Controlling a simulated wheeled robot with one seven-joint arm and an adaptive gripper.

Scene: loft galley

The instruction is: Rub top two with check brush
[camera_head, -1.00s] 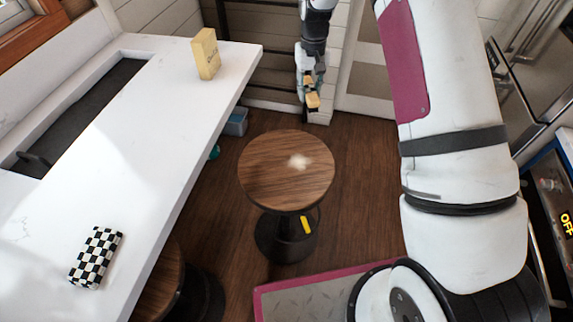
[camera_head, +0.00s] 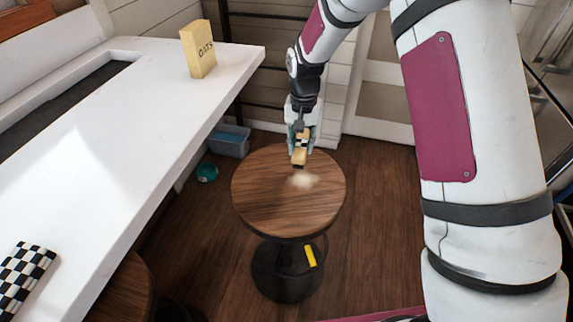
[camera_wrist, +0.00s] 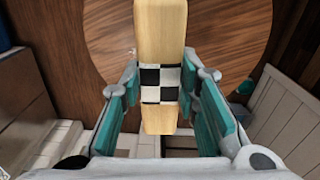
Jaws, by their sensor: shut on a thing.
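A round wooden stool top (camera_head: 262,205) stands in mid-view with a pale smudge (camera_head: 302,181) right of its centre. My gripper (camera_head: 301,141) is shut on a light wooden brush (camera_head: 299,158) with a black-and-white check band, over the far part of that top. In the wrist view my gripper (camera_wrist: 160,84) has its teal-lined fingers at both sides of the check band, and the plain wooden brush end (camera_wrist: 160,30) reaches over the stool top (camera_wrist: 235,45). The brush's far end is just behind the smudge. I cannot tell whether it touches the wood. No number shows on the top.
A white counter (camera_head: 120,130) runs along the left, with a yellow oats box (camera_head: 198,50) and a checkered item (camera_head: 22,275) on it. Another wooden stool (camera_head: 122,290) is partly under the counter. A blue bin (camera_head: 230,141) and a teal object (camera_head: 207,172) are on the floor.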

